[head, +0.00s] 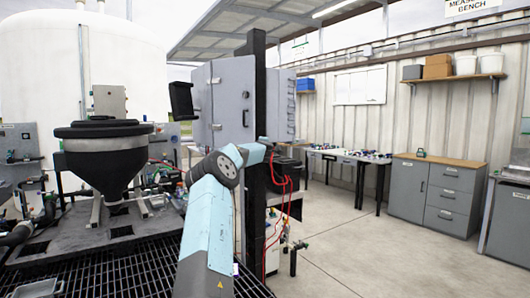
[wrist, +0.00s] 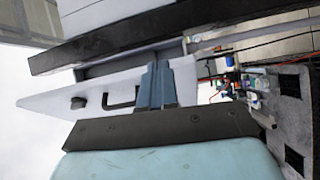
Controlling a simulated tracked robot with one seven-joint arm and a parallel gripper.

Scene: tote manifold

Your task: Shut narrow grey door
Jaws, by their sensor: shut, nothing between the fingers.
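The grey cabinet (head: 203,105) hangs on a black post in the head view. A grey door panel (head: 232,100) on it carries a small dark knob and handle near its right edge. In the wrist view a pale grey door (wrist: 55,98) with a black handle and round knob shows behind my fingers, apparently standing at an angle. My gripper (wrist: 158,85) is shut and empty, its blue-grey fingers overlapping the door's face near the handle. I cannot tell whether they touch. In the head view my arm rises below the cabinet, and its fingertips are not visible.
The black post (head: 258,60) stands beside the door, with red cables (head: 284,190) hanging below. A black hopper (head: 107,150) and a white tank (head: 45,80) stand left. Grey drawer cabinets (head: 438,195) line the right wall. The floor (head: 350,240) between is clear.

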